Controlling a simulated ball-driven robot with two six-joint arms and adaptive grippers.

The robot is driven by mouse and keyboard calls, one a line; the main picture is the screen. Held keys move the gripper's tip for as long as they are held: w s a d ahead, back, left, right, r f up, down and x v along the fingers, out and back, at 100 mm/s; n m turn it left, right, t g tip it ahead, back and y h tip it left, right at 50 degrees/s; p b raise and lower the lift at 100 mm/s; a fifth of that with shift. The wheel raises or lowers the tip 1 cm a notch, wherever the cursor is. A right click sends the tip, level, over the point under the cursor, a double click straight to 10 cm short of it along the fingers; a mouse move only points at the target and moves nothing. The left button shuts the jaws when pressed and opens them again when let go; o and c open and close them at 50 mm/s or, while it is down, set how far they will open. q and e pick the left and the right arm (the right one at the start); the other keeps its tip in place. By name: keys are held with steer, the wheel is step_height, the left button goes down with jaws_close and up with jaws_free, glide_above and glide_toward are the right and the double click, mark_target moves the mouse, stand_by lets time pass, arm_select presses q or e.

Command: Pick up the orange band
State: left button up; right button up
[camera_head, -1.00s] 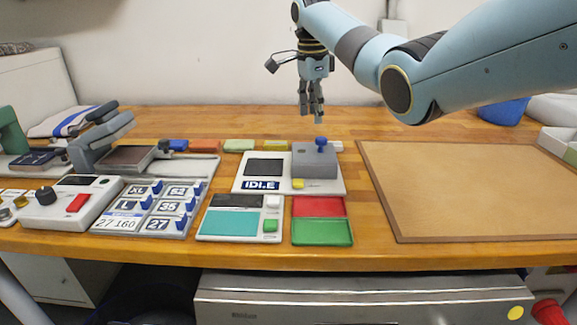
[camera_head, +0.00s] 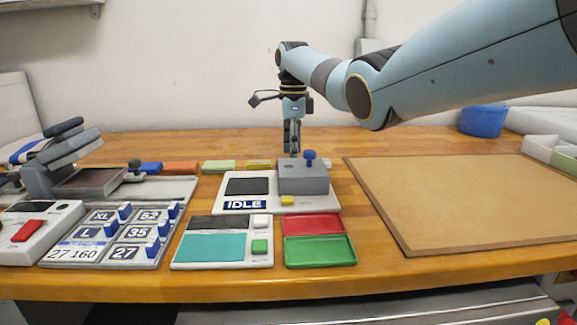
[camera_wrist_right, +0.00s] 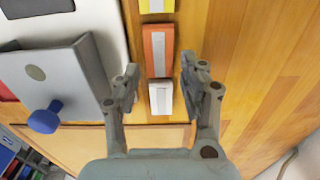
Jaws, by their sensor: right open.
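In the right wrist view, an orange band (camera_wrist_right: 158,50) with a pale stripe lies flat on the wood between a yellow band (camera_wrist_right: 156,5) and a white band (camera_wrist_right: 160,98). My right gripper (camera_wrist_right: 160,75) is open, with its two fingers either side of the row near the orange band's lower end; nothing is held. In the head view my right gripper (camera_head: 292,150) hangs pointing down behind the grey box, and it and the box hide that orange band. A reddish-orange band (camera_head: 181,167) shows farther left. My left gripper is not in view.
The grey box with a blue knob (camera_head: 303,178) stands just in front of the right gripper. Blue (camera_head: 150,168), green (camera_head: 218,166) and yellow bands continue the row. A brown board (camera_head: 455,195) lies at the right. Bare wood lies behind the row.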

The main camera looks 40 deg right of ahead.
step_height(320, 180, down, 3)
steer(key=shift+r, duration=0.2)
steer(key=c, duration=0.6)
steer(key=shift+r, duration=0.1)
